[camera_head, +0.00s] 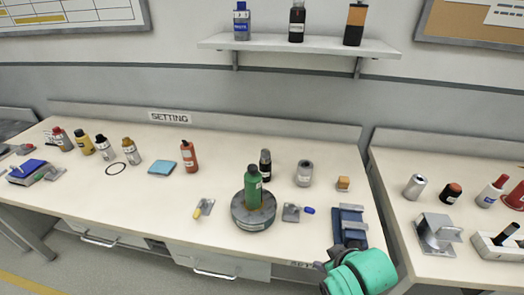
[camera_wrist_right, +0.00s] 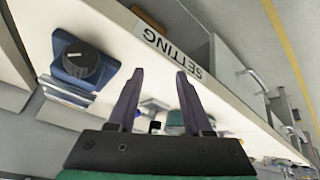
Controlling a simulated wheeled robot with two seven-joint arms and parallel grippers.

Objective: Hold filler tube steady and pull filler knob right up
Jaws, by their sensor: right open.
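No part is plainly recognisable as the filler tube or filler knob. A blue device (camera_head: 349,226) stands at the bench's front right corner. In the right wrist view, a blue block (camera_wrist_right: 75,58) with a round black knob (camera_wrist_right: 80,60) shows at left, apart from my fingers; it may be the same device. My right gripper (camera_head: 321,266) is low at the bench's front edge, just left of and in front of the blue device. In the wrist view its two dark fingers (camera_wrist_right: 158,74) are apart with nothing held between them. My left gripper is out of view.
A green bottle (camera_head: 253,187) stands on a round dark base (camera_head: 253,218) near the front. Small metal brackets (camera_head: 291,212) lie beside it. A grey cylinder (camera_head: 304,173) and orange block (camera_head: 343,184) stand behind. A second bench (camera_head: 400,170) is at right, past a gap.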

